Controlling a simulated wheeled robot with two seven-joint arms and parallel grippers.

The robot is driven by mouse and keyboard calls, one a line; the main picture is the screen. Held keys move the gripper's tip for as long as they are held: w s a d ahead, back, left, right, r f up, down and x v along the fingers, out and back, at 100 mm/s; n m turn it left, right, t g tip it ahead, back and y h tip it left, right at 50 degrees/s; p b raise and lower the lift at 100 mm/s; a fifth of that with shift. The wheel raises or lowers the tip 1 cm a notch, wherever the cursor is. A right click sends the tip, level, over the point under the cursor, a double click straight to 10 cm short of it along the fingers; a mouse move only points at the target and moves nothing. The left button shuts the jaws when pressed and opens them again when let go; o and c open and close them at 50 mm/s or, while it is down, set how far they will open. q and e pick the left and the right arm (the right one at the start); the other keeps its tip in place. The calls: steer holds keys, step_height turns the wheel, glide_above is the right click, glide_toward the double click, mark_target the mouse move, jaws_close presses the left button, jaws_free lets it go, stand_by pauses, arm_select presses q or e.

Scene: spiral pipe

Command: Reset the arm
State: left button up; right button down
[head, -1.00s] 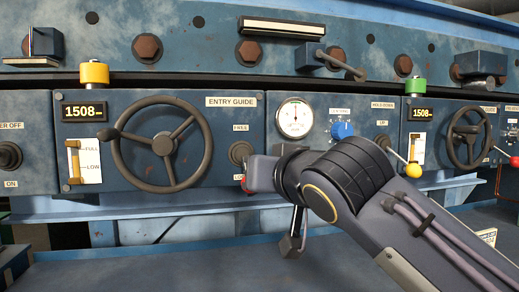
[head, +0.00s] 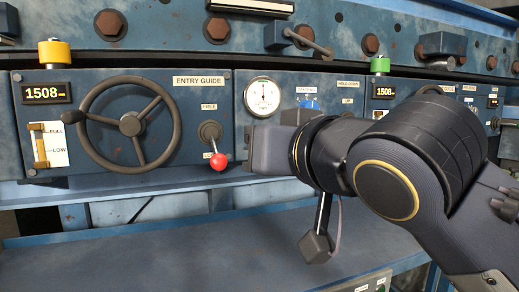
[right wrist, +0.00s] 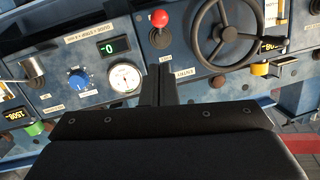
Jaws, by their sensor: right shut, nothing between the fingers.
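My right arm reaches in from the right in the head view. Its gripper (head: 262,150) is shut and empty, in front of the blue control panel (head: 190,88). A lever with a red ball knob (head: 219,162) hangs down just left of the gripper, under the FREE label. A gap shows between knob and fingertips in the picture. In the right wrist view, which sees the panel upside down, the closed fingers (right wrist: 159,78) point at the panel, and the red knob (right wrist: 160,18) shows beyond them, apart. My left gripper is out of view.
The ENTRY GUIDE handwheel (head: 130,123) is left of the lever. A round gauge (head: 262,97) and blue dial (head: 308,104) sit close behind my arm. A second handwheel is mostly hidden by my arm.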

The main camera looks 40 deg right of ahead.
step_height(320, 180, down, 31)
steer(key=s+a+n+g+y, duration=0.1)
steer(key=a+n+g+y, duration=0.1)
steer(key=g+y, duration=0.35)
steer(key=s+a+f+g, duration=0.3)
steer(key=s+f+g, duration=0.25)
steer(key=f, duration=0.65)
step_height(320, 180, up, 14)
steer(key=p, duration=1.4)
steer(key=shift+s+a+r+t+y+p, duration=0.2)
steer(key=shift+s+a+t+y+p, duration=0.15)
steer(key=shift+a+t+y+p, duration=0.1)
